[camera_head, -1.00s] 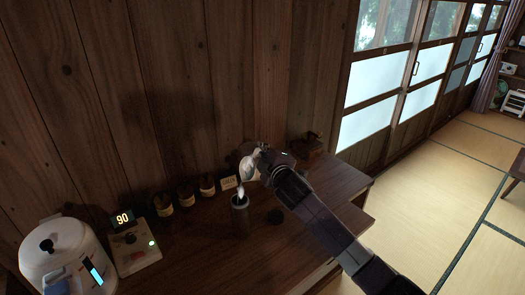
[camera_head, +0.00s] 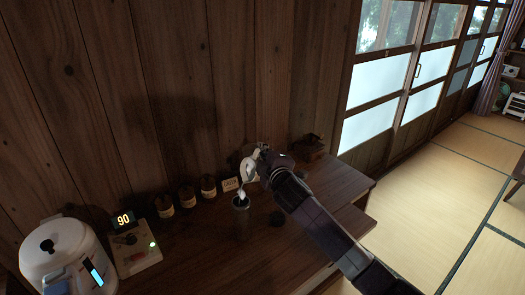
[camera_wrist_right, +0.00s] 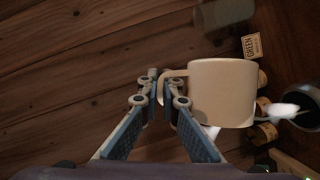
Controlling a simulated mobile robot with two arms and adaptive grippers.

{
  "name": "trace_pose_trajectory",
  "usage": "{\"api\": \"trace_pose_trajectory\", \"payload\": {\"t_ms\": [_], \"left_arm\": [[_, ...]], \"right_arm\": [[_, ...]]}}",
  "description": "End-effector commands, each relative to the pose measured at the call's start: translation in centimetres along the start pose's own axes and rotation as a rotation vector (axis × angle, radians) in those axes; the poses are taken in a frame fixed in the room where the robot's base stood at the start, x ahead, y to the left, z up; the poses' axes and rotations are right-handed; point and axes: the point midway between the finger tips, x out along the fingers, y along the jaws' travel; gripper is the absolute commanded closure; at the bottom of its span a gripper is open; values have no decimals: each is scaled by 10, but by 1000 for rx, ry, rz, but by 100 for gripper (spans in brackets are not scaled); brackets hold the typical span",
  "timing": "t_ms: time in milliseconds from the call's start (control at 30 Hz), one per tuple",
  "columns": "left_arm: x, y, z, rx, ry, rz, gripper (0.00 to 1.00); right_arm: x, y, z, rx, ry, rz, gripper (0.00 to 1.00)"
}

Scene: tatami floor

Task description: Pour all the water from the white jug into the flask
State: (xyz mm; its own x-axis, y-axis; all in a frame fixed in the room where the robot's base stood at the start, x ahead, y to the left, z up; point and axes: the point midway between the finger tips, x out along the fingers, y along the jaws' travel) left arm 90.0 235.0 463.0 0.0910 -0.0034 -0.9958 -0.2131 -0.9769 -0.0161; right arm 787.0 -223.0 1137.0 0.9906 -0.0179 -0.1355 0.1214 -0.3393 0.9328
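The white jug (camera_head: 248,168) is held tipped above the table, its lower end over the dark flask (camera_head: 240,218). A white stream runs from the jug into the flask's open mouth. My right gripper (camera_head: 262,157) is at the jug's upper right. In the right wrist view, the gripper (camera_wrist_right: 161,88) is shut on the handle of the jug (camera_wrist_right: 222,92). The flask (camera_wrist_right: 290,82) stands beyond the jug there, with white water at its mouth. How much water is left in the jug is hidden. My left gripper is out of view.
A white kettle (camera_head: 62,250) and a panel reading 90 (camera_head: 123,220) stand at left. Several small jars (camera_head: 187,196) and a GREEN card (camera_head: 230,184) line the wall. A dark round piece (camera_head: 276,218) lies right of the flask. The table's front right (camera_head: 330,195) is clear.

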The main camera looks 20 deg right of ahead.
Motion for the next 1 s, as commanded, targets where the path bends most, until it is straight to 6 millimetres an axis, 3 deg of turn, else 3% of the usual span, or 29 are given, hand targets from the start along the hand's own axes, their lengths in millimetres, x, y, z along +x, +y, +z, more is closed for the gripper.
{"api": "trace_pose_trajectory", "payload": {"t_ms": [1000], "left_arm": [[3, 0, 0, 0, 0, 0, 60]], "right_arm": [[-3, 3, -9, -69, 1, 31, 100]]}}
